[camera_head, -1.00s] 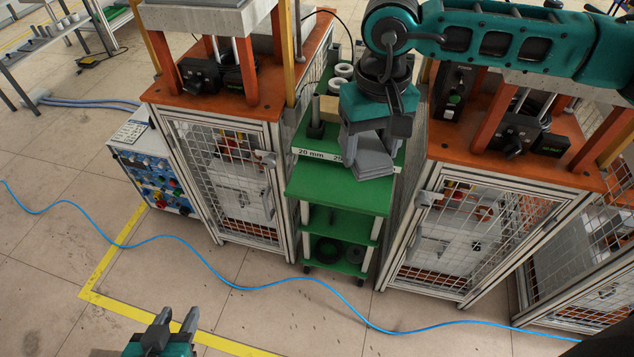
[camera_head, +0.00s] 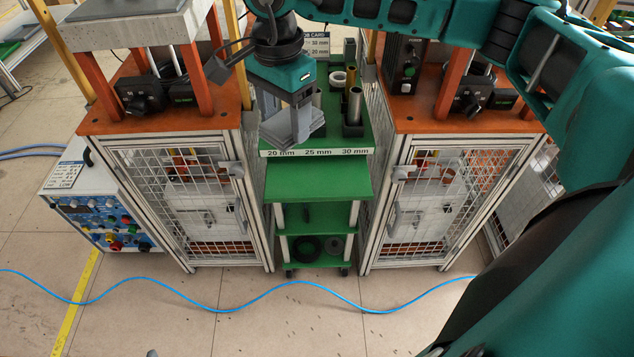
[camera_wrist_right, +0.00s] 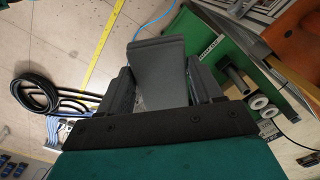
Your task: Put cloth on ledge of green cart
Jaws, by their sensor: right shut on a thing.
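My right gripper (camera_head: 296,108) is shut on a folded grey cloth (camera_head: 286,128) and holds it over the left side of the green cart (camera_head: 360,132). The cloth hangs just above the "20 mm" end of the label strip. The cart's bare green ledge (camera_head: 320,182) is below and in front of that strip. In the right wrist view the cloth (camera_wrist_right: 158,68) sits between the two dark fingers of the right gripper (camera_wrist_right: 162,92). Only a small grey tip of my left gripper (camera_head: 152,353) shows at the bottom edge of the head view.
Orange-topped caged stands (camera_head: 190,120) flank the cart closely, with another on the right (camera_head: 415,122). Metal cylinders (camera_head: 354,105) and white rings (camera_head: 338,79) stand on the cart top. A blue cable (camera_head: 235,309) crosses the floor in front.

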